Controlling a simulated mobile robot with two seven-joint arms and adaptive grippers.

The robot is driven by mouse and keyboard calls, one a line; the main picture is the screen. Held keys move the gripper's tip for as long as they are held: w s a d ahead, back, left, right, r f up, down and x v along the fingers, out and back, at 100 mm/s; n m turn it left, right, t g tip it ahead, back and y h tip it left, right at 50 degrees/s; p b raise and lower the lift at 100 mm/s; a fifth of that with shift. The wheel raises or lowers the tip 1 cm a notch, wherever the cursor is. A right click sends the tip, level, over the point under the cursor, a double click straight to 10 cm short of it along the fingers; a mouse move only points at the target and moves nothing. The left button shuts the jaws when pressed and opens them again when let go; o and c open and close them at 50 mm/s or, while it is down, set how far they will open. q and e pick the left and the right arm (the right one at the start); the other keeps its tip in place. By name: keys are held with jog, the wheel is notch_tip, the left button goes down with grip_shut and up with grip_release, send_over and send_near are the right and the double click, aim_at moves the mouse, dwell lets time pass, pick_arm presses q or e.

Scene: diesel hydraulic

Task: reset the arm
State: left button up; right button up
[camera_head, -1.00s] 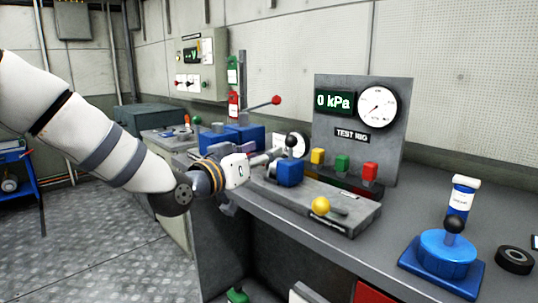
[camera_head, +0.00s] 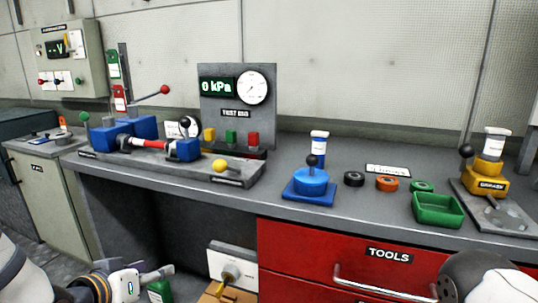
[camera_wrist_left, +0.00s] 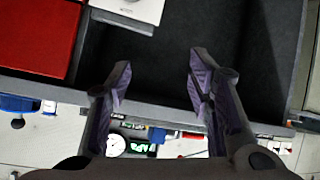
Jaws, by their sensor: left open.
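My left gripper (camera_head: 160,275) is low at the bottom left of the head view, below the bench's front edge. In the left wrist view its two fingers (camera_wrist_left: 160,82) stand apart with nothing between them. Beyond them is the dark recess under the bench. The left arm is partly cut off by the picture's edge. A dark and white part of my right arm shows at the bottom right corner of the head view; the right gripper is out of frame.
The grey bench (camera_head: 330,215) carries the test rig panel (camera_head: 235,100), a blue clamp fixture (camera_head: 120,130), a blue pump stand (camera_head: 311,182), a green tray (camera_head: 437,209) and a yellow grease unit (camera_head: 487,178). A red tool drawer (camera_head: 300,250) is below.

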pick_arm(q)
jog(key=s+d+f+g, duration=0.2)
jog(key=s+f+g, duration=0.3)
jog(key=s+f, duration=0.75)
jog(key=s+f+g, duration=0.2)
jog(key=s+g, duration=0.1)
jog(key=s, duration=0.7)
jog(key=s+f+g+y, duration=0.1)
jog(key=s+f+g, duration=0.2)
jog(key=s, duration=0.8)
jog(key=s+f+g+y+p, duration=0.1)
jog(key=s+f+g, duration=0.1)
jog(key=s, duration=0.9)
jog(key=shift+a+f+g, duration=0.25)
jog(key=shift+f+g, duration=0.05)
jog(key=shift+g, duration=0.1)
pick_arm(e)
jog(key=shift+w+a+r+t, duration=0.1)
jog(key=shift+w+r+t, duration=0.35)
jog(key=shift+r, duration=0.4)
